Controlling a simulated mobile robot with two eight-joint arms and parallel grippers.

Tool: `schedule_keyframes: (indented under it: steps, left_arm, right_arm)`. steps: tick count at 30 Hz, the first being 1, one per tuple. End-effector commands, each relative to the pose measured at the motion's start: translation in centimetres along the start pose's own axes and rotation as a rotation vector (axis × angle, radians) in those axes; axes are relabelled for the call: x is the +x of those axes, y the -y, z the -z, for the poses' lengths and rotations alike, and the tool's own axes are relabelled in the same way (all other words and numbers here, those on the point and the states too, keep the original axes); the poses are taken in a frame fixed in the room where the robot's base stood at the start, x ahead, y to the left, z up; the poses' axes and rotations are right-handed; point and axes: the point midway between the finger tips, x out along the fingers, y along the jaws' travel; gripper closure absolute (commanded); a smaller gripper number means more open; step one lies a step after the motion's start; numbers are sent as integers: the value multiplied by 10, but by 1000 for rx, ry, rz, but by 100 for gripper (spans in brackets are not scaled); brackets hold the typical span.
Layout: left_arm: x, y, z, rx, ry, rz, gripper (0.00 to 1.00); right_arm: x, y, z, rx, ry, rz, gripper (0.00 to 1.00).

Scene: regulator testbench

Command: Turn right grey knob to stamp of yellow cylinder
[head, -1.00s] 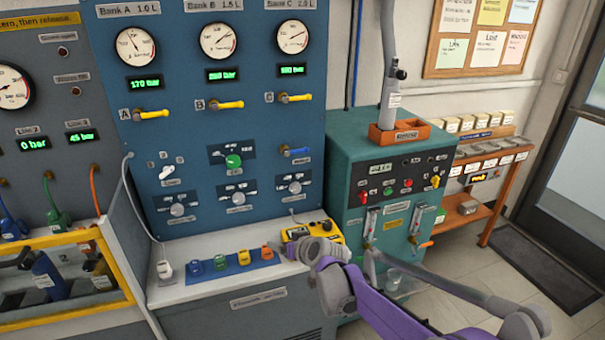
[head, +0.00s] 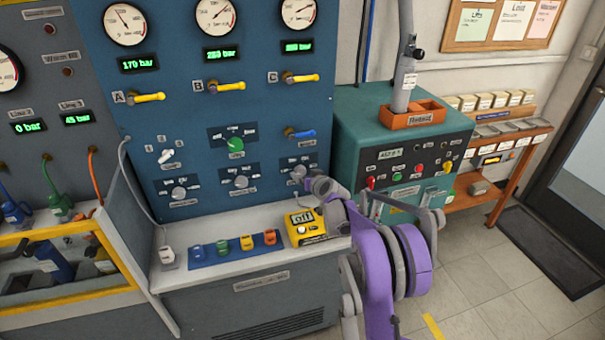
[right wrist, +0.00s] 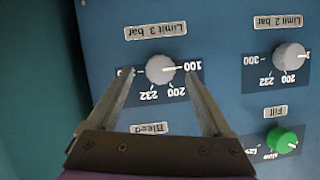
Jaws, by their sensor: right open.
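The right grey knob, labelled "Limit 3 bar", is on the blue panel (head: 298,172), partly covered by my right gripper (head: 312,182). In the right wrist view, upside down, the knob (right wrist: 160,69) has its white pointer at the 100 mark; 200 and 232 also show on its scale. My right gripper (right wrist: 157,78) is open, with one finger on either side of the knob and a gap to each. I cannot make out a yellow cylinder or its stamp. My left gripper is out of view.
Two similar grey knobs, middle (head: 240,181) and left (head: 179,193), and a green knob (head: 236,145) are nearby. On the ledge below stand a yellow device reading "off" (head: 304,226) and several coloured pieces on a blue mat (head: 215,252). A teal cabinet (head: 358,140) stands close right.

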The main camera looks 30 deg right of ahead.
Motion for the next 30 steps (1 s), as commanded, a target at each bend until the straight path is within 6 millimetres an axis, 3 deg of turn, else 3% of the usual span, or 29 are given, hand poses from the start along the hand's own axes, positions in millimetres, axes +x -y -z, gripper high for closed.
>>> schedule_keyframes:
  steps: [6, 17, 30]
  left_arm:
    - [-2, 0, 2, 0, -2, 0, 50]
    - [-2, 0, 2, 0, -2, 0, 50]
    - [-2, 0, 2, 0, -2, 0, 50]
  right_arm:
    - [24, 1, 0, -1, 0, 1, 16]
    - [29, 1, 0, 0, 0, 0, 16]
    - [28, 0, 0, 0, 0, 0, 93]
